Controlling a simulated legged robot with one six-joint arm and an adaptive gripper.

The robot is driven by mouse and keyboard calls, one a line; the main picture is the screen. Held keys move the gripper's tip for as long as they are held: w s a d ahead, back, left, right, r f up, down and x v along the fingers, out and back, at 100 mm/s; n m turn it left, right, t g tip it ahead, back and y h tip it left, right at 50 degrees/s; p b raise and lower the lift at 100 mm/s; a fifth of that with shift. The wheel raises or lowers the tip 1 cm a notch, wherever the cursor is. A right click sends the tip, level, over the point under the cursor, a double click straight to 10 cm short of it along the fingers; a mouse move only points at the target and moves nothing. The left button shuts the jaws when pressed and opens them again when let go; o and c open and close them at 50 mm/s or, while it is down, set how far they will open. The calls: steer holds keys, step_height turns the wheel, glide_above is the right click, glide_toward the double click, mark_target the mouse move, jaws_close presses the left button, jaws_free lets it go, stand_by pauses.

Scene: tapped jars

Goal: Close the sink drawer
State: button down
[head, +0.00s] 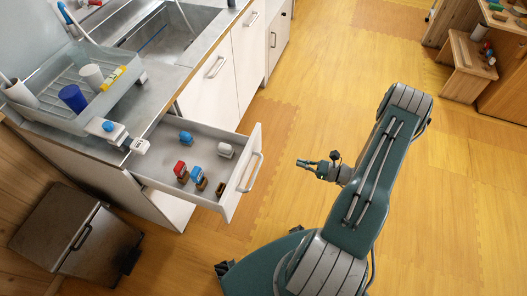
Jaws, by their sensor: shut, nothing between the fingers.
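The sink drawer (238,178) is pulled out from the counter, left of the middle in the head view. It is pale grey inside, with a white front and a bar handle on its outer face. Several small red, blue, white and brown items lie in it. The sink (170,38) is set in the metal worktop behind the drawer. My gripper (302,163) is to the right of the drawer front, apart from the handle, over the floor. It points left and is shut and empty. Its fingertips are small in this view.
A dish rack (60,105) with a dark blue cup (72,97) stands on the worktop. A dark box-like unit (75,235) is at lower left. White cabinet doors (205,90) are closed beyond the drawer. A wooden stool (468,68) is far right. The yellow floor between is clear.

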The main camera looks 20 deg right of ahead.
mark_target(257, 150)
steer(key=x, duration=1.4)
steer(key=shift+w, duration=0.1)
